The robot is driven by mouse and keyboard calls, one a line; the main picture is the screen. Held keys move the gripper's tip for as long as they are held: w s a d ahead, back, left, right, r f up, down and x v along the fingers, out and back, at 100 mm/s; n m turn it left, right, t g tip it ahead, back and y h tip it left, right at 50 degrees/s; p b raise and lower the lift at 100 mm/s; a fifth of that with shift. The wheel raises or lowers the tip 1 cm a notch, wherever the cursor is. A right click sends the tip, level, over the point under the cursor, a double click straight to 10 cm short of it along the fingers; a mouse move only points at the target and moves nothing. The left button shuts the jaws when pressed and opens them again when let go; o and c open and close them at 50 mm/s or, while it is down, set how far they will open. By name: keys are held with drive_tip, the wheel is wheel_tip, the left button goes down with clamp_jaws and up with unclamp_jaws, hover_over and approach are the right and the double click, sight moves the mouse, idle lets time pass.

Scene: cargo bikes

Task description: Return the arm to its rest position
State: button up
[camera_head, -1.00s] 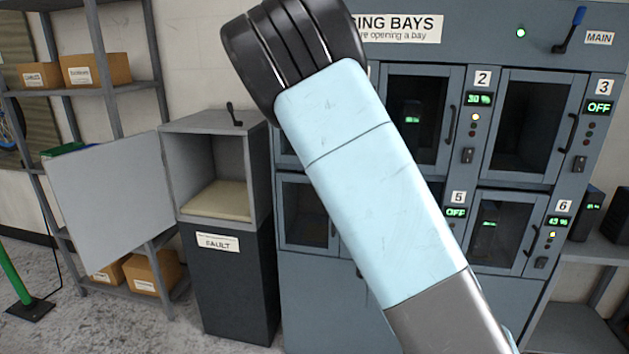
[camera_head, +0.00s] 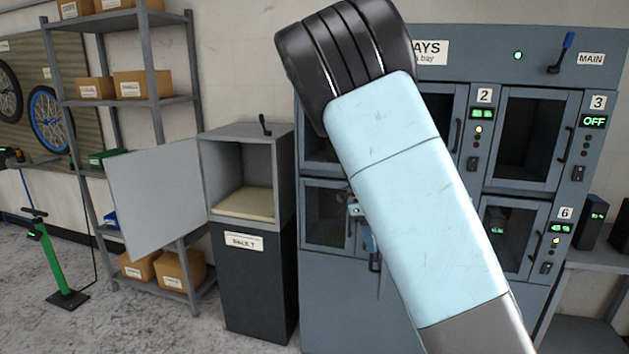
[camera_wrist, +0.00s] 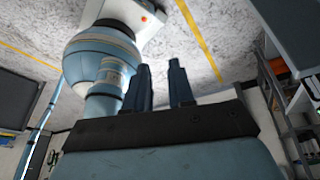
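My arm, light blue with a black joint, crosses the middle of the head view and covers part of the charging bays. In the wrist view my gripper (camera_wrist: 162,88) shows two dark blue fingers standing apart with nothing visible between them. My rounded blue arm links and white base show beyond them, over the grey floor. In the head view a small light blue part shows beside the arm at the lower left bay; I cannot tell if it is my gripper.
The charging cabinet (camera_head: 340,290) stands close behind the arm. The fault box (camera_head: 245,215) is empty, its grey door (camera_head: 158,195) swung open to the left. Shelves (camera_head: 150,105) with cardboard boxes and a green floor pump (camera_head: 50,260) stand left. Open floor lies front left.

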drive_tip(key=s+d+r+n+t+y, duration=0.1)
drive_tip(key=s+d+r+n+t, duration=0.1)
drive_tip(key=s+r+n, duration=0.3)
drive_tip(key=s+d+r+n+t, duration=0.3)
drive_tip(key=s+r+n, duration=0.3)
drive_tip(key=s+n, duration=0.6)
drive_tip(key=s+d+r+n+t+y, duration=0.1)
drive_tip(key=s+d+r+n+t, duration=0.2)
drive_tip(key=s+n, duration=0.6)
wheel_tip(320, 180, up, 2)
drive_tip(key=shift+s+d+r+t+y, duration=0.15)
drive_tip(key=shift+s+t+y, duration=0.2)
drive_tip(key=shift+s, duration=0.45)
drive_tip(key=shift+d, duration=0.15)
